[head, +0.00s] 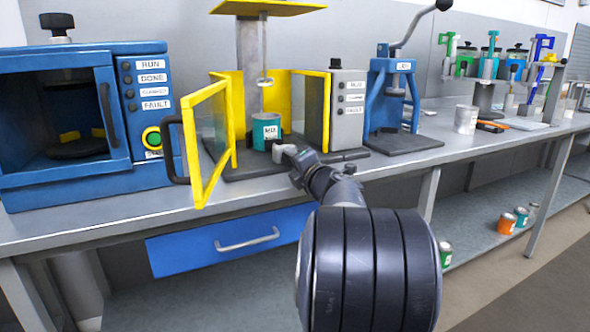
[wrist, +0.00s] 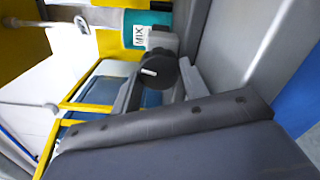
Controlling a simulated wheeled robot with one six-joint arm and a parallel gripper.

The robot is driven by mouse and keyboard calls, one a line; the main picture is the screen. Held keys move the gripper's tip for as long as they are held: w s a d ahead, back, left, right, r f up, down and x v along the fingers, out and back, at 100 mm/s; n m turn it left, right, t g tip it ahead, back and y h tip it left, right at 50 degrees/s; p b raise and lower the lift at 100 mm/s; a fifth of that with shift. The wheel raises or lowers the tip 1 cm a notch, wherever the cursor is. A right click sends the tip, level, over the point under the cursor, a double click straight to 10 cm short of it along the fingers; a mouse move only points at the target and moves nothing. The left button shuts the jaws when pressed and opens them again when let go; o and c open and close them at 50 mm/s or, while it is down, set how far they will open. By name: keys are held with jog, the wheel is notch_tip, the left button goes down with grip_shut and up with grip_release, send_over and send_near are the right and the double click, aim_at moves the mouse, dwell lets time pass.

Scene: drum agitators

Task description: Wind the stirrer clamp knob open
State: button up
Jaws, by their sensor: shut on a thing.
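The can also shows in the wrist view (wrist: 152,18). The black round clamp knob (wrist: 158,72) with a white mark sits in front of the can, on a grey clamp part. My gripper (wrist: 160,78) is shut on the knob, one finger on each side. In the head view, my gripper (head: 297,156) reaches in before the can, and the knob is largely hidden there.
The left yellow door (head: 205,135) projects toward the bench's front edge, left of my arm. A blue oven-like machine (head: 85,115) stands left, a grey control box (head: 347,105) and a blue lever press (head: 392,95) right. A blue drawer (head: 225,240) hangs below the bench.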

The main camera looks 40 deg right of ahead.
jog(key=shift+f+n+b, duration=0.1)
jog(key=shift+n+b, duration=0.9)
jog(key=shift+n, duration=1)
jog(key=o, duration=1)
jog(key=shift+s, duration=0.1)
